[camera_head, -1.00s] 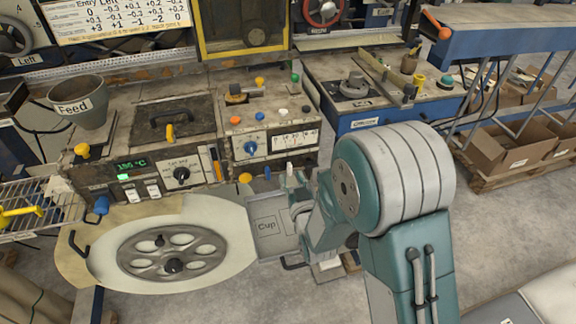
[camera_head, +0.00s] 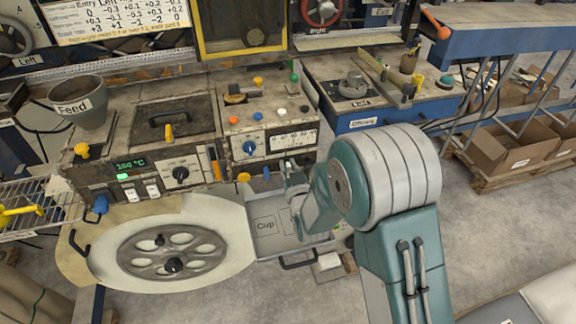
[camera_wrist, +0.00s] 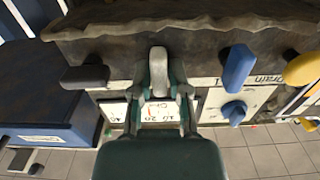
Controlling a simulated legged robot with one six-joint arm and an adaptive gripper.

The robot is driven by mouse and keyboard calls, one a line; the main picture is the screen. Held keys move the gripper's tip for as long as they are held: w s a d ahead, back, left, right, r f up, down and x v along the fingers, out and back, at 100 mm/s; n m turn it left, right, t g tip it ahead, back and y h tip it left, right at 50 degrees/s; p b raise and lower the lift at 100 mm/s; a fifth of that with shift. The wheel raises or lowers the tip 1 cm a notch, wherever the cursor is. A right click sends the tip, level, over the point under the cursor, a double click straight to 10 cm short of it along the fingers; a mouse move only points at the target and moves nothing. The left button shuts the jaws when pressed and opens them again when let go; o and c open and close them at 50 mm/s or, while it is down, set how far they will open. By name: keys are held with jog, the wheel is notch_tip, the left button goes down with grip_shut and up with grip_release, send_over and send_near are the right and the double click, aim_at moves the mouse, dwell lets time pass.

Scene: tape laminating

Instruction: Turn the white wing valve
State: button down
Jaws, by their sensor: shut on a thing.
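The white wing valve (camera_wrist: 158,60) stands out under the front edge of the machine, in the middle of the wrist view. My gripper (camera_wrist: 159,88) is shut on it, with one dark green finger on each side of its wing. In the head view my gripper (camera_head: 292,180) is at the machine's lower front edge, above the cup tray. My fingers largely hide the valve there.
A blue knob (camera_wrist: 239,67) and a yellow knob (camera_wrist: 302,69) are to the right of the valve, with a dark knob (camera_wrist: 84,76) to its left. The cup tray (camera_head: 265,245) and a spoked handwheel (camera_head: 172,254) lie below the panel.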

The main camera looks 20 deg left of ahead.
jog(key=shift+m, duration=0.3)
jog(key=m, duration=0.4)
jog(key=shift+w+d, duration=0.1)
jog(key=shift+d, duration=0.1)
jog(key=shift+w+d+f+m, duration=0.1)
jog(key=shift+d+f+m, duration=0.1)
jog(key=shift+m, duration=2.05)
jog(key=shift+d+f+m, duration=0.1)
jog(key=shift+f+m, duration=0.15)
jog(key=shift+m, duration=1.95)
jog(key=shift+w+d+f+m, duration=0.1)
jog(key=shift+d+f+m, duration=0.1)
jog(key=shift+m, duration=2.05)
jog(key=shift+s+a+f, duration=0.1)
